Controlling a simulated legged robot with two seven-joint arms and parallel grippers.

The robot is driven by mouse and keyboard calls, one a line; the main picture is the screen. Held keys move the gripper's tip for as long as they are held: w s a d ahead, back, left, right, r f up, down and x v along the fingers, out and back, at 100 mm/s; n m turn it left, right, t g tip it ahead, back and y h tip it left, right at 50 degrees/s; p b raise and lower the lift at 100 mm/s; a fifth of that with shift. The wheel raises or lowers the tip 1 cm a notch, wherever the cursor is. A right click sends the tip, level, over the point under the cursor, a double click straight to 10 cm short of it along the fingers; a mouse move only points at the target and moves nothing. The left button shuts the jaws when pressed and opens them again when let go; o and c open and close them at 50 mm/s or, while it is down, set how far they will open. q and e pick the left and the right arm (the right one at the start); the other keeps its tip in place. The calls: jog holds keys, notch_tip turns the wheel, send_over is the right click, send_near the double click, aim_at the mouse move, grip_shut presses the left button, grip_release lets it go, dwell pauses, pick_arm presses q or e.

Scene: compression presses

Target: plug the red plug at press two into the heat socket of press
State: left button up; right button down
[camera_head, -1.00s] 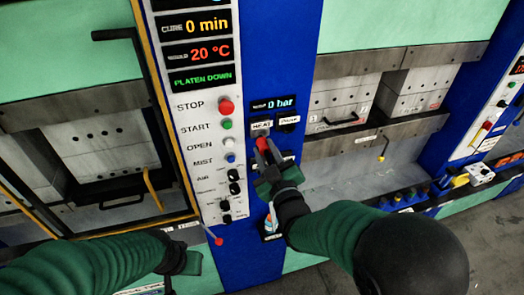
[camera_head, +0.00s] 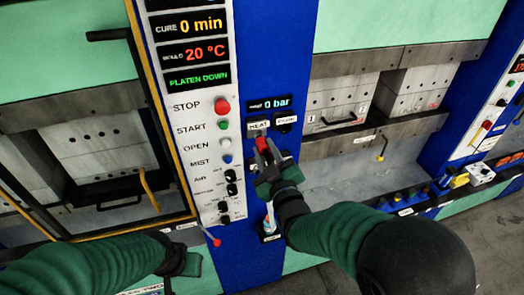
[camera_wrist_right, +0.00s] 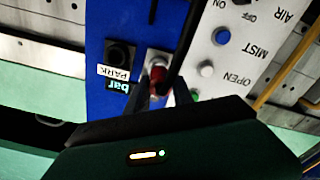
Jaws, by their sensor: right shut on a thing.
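The red plug (camera_head: 263,144) is between the fingers of my right gripper (camera_head: 267,154), which is shut on it in front of the blue panel. It sits just below the HEAT label (camera_head: 258,126). In the right wrist view the red plug (camera_wrist_right: 157,73) lies against a grey metal socket (camera_wrist_right: 158,56); I cannot tell how far it is in. The black socket beside the PARK label (camera_wrist_right: 114,73) looks empty. My left gripper (camera_head: 190,264) is low in the head view, away from the plug; its jaws cannot be made out.
Left of the plug is a white control strip (camera_head: 207,150) with buttons and black knobs. A red-tipped lever (camera_head: 216,242) sticks out below it. Open press bays lie on both sides.

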jog(key=shift+d, duration=0.1)
jog(key=shift+f+b, duration=0.1)
jog(key=shift+b, duration=0.2)
jog(key=shift+a, duration=0.65)
jog(key=shift+w+d, duration=0.35)
jog(key=shift+d, duration=0.05)
pick_arm(q)
jog(key=shift+f, duration=0.5)
pick_arm(e)
jog(key=shift+w, duration=0.2)
jog(key=shift+a, duration=0.2)
pick_arm(q)
jog(key=shift+a+f+b, duration=0.2)
jog(key=shift+f+b, duration=0.1)
jog(key=shift+b, duration=0.2)
pick_arm(e)
jog(key=shift+s, duration=0.3)
pick_arm(q)
jog(key=shift+f, duration=0.15)
pick_arm(e)
jog(key=shift+d, duration=0.15)
